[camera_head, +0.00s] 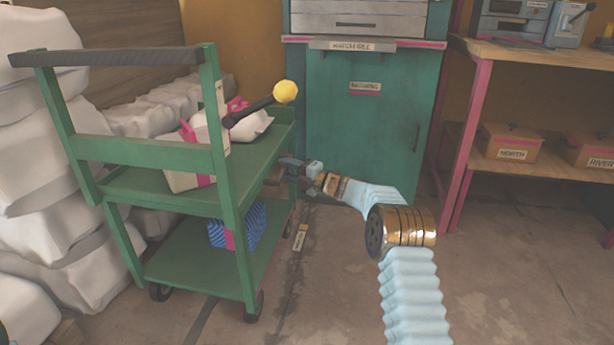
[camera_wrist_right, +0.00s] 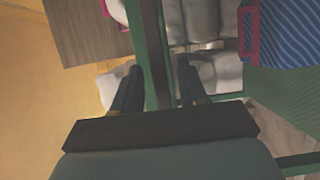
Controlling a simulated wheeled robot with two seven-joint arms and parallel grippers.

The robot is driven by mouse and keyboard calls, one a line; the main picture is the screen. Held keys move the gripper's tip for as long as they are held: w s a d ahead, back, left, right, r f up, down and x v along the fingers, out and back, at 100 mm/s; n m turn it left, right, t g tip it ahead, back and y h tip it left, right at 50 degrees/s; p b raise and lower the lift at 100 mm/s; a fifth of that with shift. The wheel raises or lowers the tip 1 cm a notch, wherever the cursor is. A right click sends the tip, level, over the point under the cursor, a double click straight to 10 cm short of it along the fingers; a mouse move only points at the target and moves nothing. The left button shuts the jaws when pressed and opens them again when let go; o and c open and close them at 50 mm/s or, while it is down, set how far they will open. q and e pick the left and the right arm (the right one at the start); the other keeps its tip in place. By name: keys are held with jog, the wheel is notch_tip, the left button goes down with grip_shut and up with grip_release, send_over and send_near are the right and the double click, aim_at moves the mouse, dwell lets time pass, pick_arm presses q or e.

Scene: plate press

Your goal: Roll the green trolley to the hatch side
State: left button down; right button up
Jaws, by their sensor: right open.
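The green trolley (camera_head: 160,186) stands at the left of the head view, upright on black wheels, with a dark handle bar (camera_head: 105,57) across its near top. Its upper shelf carries a pale sack with a pink band (camera_head: 195,150); a blue patterned bundle (camera_head: 240,225) sits on the lower shelf. My right gripper (camera_head: 284,170) is open at the trolley's right side. In the right wrist view a green post (camera_wrist_right: 153,45) shows between its open fingers (camera_wrist_right: 158,75); contact cannot be told. The hatch front (camera_head: 372,120) is a teal cabinet behind, with a labelled sill. My left gripper is not in view.
White sacks (camera_head: 50,170) are piled along the left, close against the trolley. A wooden bench (camera_head: 530,55) with pink legs and labelled boxes (camera_head: 510,143) stands at the right. The floor at the front right (camera_head: 510,280) is clear. A small label (camera_head: 300,237) lies on the floor beside the trolley.

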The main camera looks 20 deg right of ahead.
jog(key=v, duration=1.2)
jog(key=shift+p, duration=0.3)
jog(key=shift+d, duration=0.1)
